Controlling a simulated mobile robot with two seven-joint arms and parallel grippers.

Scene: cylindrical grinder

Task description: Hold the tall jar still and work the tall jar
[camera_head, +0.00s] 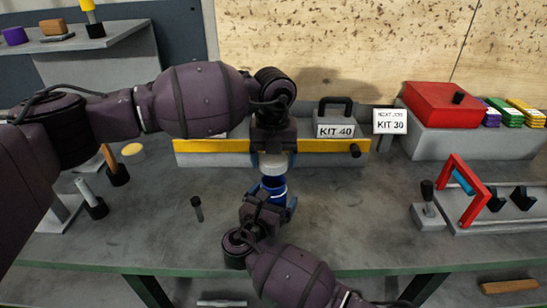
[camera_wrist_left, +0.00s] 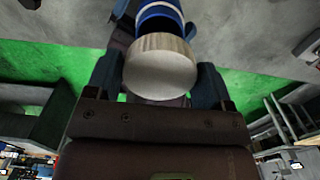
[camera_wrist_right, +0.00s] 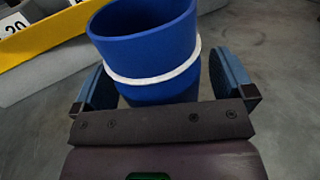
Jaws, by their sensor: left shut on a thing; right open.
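The tall jar (camera_head: 273,190) is a blue cylinder with a white ring, upright on the bench. It fills the middle of the right wrist view (camera_wrist_right: 155,60), where its top looks open. Its whitish ribbed lid (camera_head: 273,163) is above the jar mouth, apparently apart from it. My left gripper (camera_head: 273,150) comes from above and is shut on the lid, which shows between its fingers in the left wrist view (camera_wrist_left: 160,70). My right gripper (camera_head: 268,207) is open low at the jar, one finger on each side, with gaps visible in the right wrist view.
A yellow-edged grey ledge (camera_head: 330,146) runs behind the jar, with a KIT 40 block (camera_head: 335,122) on it. A small dark-handled peg (camera_head: 197,208) stands to the left. A red-framed fixture (camera_head: 465,190) stands to the right.

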